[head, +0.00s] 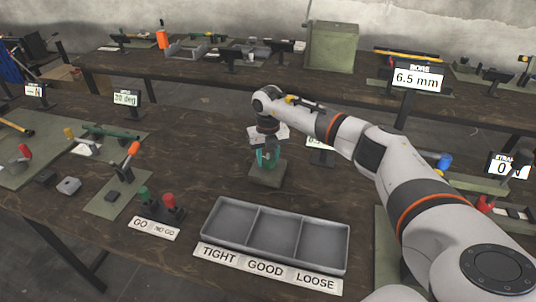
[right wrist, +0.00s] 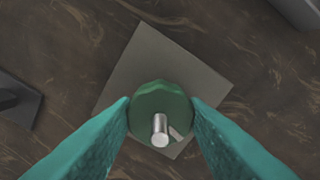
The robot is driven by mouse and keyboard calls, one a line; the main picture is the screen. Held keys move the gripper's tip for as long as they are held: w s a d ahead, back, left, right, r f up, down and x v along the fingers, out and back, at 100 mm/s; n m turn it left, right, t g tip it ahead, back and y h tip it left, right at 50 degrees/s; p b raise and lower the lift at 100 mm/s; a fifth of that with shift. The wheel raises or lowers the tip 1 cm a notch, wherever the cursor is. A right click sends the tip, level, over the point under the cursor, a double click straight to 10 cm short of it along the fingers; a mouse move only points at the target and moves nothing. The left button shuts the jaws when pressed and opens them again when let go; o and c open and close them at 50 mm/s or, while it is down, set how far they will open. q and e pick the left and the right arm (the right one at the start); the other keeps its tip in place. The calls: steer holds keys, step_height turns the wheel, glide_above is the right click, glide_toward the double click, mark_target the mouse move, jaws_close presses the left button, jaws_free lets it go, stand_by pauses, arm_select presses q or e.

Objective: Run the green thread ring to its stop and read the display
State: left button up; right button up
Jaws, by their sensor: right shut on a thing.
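The green thread ring (right wrist: 150,98) sits around a silver threaded post (right wrist: 160,130) in the right wrist view. Below it is a square grey base block (right wrist: 140,62), which also shows on the bench in the head view (head: 268,175). My right gripper (right wrist: 160,104) points down with its teal fingers closed on opposite sides of the ring. In the head view, my right gripper (head: 268,157) stands over the block and its fingers mostly hide the ring. A small display (head: 318,142) beside it is partly covered by my right arm, so its reading is unclear. My left gripper is out of view.
A grey three-part tray (head: 251,213) with TIGHT, GOOD and LOOSE labels stands in front. Red and green GO/NO GO gauges (head: 168,200) stand left of it. A 6.5 mm display (head: 416,79) is on the back bench.

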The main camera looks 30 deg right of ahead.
mark_target(268, 158)
steer(key=shift+r+m, duration=0.1)
steer(key=shift+m, duration=0.5)
steer(key=o, duration=1)
steer(key=shift+c, duration=0.2)
step_height(268, 158, up, 12)
steer(key=b, duration=0.2)
stand_by(0.6)
